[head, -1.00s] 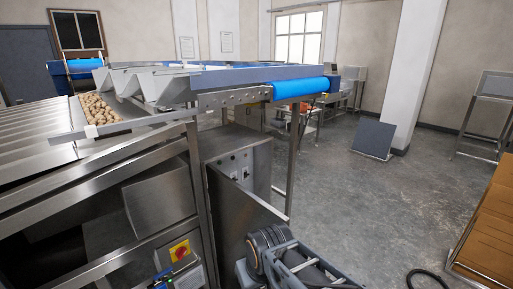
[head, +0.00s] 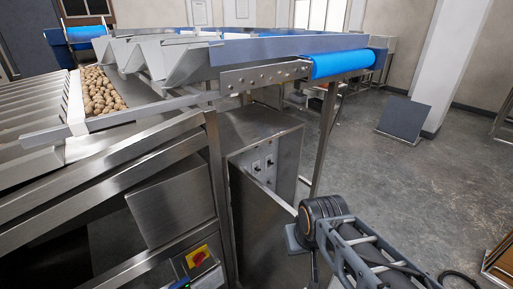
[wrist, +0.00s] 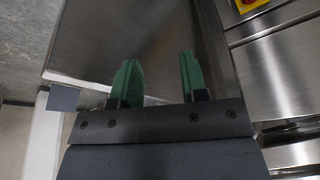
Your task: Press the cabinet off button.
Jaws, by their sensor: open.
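The steel cabinet (head: 265,130) stands under the conveyor frame in the middle of the head view. Its front panel carries two small dark switches, one on the left (head: 257,168) and one on the right (head: 270,163); their markings are too small to read. A steel panel (head: 262,225) juts out in front below them. A red rotary knob on a yellow plate (head: 197,257) sits lower left; part of a yellow plate with red also shows in the wrist view (wrist: 248,4). My gripper (wrist: 158,75) has two green fingers, apart and empty, over a flat steel surface. The head view does not show its fingertips.
A conveyor with a blue roller end (head: 340,63) overhangs the cabinet. Potatoes (head: 100,92) lie in a trough at left. A frame leg (head: 325,140) stands right of the cabinet. Grey floor (head: 400,200) is open at right.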

